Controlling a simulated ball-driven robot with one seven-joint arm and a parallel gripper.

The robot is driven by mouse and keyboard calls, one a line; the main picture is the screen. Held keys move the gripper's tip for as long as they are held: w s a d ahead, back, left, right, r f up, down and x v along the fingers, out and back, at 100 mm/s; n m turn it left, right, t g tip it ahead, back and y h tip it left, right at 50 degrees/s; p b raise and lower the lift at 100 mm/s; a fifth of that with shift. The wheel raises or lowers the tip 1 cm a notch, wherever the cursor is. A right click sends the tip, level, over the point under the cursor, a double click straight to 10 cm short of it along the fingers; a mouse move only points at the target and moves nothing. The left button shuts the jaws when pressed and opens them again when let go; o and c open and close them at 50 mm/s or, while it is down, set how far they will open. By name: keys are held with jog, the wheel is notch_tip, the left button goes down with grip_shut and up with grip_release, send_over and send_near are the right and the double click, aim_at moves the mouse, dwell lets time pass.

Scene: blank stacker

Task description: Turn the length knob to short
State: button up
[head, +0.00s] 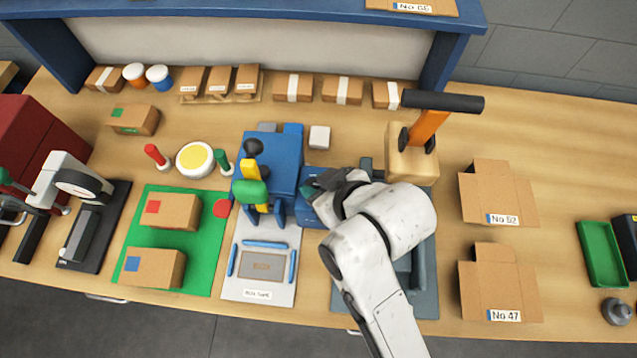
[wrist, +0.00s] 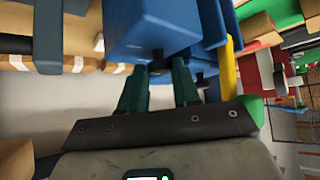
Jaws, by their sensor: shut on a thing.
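The blue stacker machine (head: 268,160) stands mid-table with a yellow and green lever (head: 250,190) on its front. A smaller blue block (head: 313,210) sits to its right, beside my gripper (head: 312,185). In the wrist view a blue housing (wrist: 150,30) fills the top middle. A small dark knob (wrist: 157,60) sticks out of it between the green fingertips of my gripper (wrist: 160,78), which is shut on it. The knob's pointer and any length marks cannot be made out. In the head view my wrist hides the knob.
A wooden block with an orange, black-topped handle (head: 425,130) stands right of my wrist. A grey fixture (head: 425,290) lies partly under my arm. Flat cartons (head: 490,195) lie to the right. A green mat (head: 205,270) with boxes lies left.

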jog(key=n, duration=0.1)
jog(key=n+g+y, duration=0.1)
jog(key=n, duration=0.1)
jog(key=shift+w+d+g+y, duration=0.25)
jog(key=shift+w+g+y, duration=0.05)
jog(key=shift+g, duration=0.1)
jog(key=shift+n+g, duration=0.5)
jog(key=shift+n, duration=0.2)
jog(key=o, duration=1)
jog(key=shift+o, duration=0.2)
